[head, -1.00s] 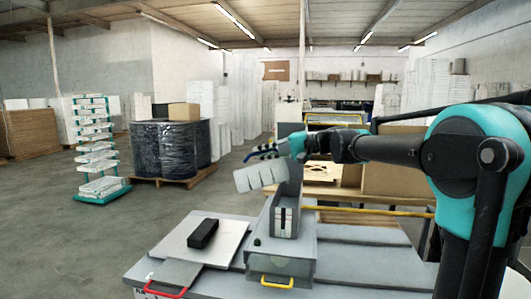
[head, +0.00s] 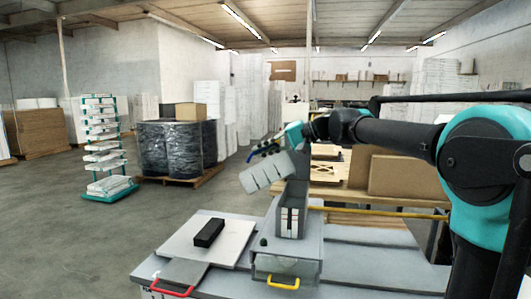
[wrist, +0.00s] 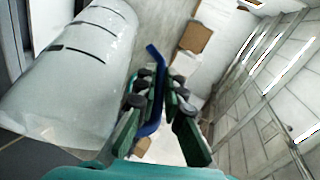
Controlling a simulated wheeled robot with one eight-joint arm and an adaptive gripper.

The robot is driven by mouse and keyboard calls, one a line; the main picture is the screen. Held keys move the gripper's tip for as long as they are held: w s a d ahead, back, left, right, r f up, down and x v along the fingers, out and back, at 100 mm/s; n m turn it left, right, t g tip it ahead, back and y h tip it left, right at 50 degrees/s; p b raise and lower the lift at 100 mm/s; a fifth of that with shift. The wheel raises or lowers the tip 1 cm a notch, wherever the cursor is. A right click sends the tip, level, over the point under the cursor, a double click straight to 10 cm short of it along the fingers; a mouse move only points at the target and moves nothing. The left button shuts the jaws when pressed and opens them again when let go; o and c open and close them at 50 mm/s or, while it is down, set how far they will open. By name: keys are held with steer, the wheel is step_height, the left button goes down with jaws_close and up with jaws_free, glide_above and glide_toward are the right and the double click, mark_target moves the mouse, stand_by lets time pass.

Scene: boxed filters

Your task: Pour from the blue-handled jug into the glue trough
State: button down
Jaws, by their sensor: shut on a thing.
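The jug (head: 267,172) is pale grey with dark bands and is tipped well over onto its side in the air. Its blue handle (wrist: 157,85) shows in the wrist view, with the jug body (wrist: 75,75) to its left. My gripper (head: 266,148) is shut on the blue handle, its green-padded fingers either side of it. The trough, which looks to be the grey open-topped box (head: 291,197), stands on the bench. The jug's right end is close to the box's upper left edge; I cannot tell whether they touch. No liquid stream is visible.
A grey bench (head: 365,259) bears a pale board (head: 186,243) with a black block (head: 209,232) on it. Red (head: 171,289) and yellow (head: 283,283) handles are at the front. Cardboard (head: 403,176) stands behind, right. Open floor lies left.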

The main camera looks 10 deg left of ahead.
steer(key=shift+a, duration=0.1)
stand_by(0.3)
steer(key=shift+s+a+r+n+h, duration=0.2)
steer(key=shift+a+h, duration=0.15)
steer(key=shift+h, duration=0.2)
steer(key=shift+s+a+r+n+h, duration=0.15)
steer(key=shift+a+h, duration=0.2)
steer(key=shift+h, duration=0.2)
steer(key=shift+a, duration=0.1)
steer(key=shift+s+a+t+h, duration=0.15)
steer(key=shift+t+h, duration=0.1)
steer(key=shift+h, duration=0.3)
steer(key=shift+w+a+t+h, duration=0.15)
steer(key=shift+t+h, duration=0.1)
steer(key=shift+h, duration=0.3)
steer(key=shift+s+n, duration=0.15)
steer(key=shift+n, duration=0.1)
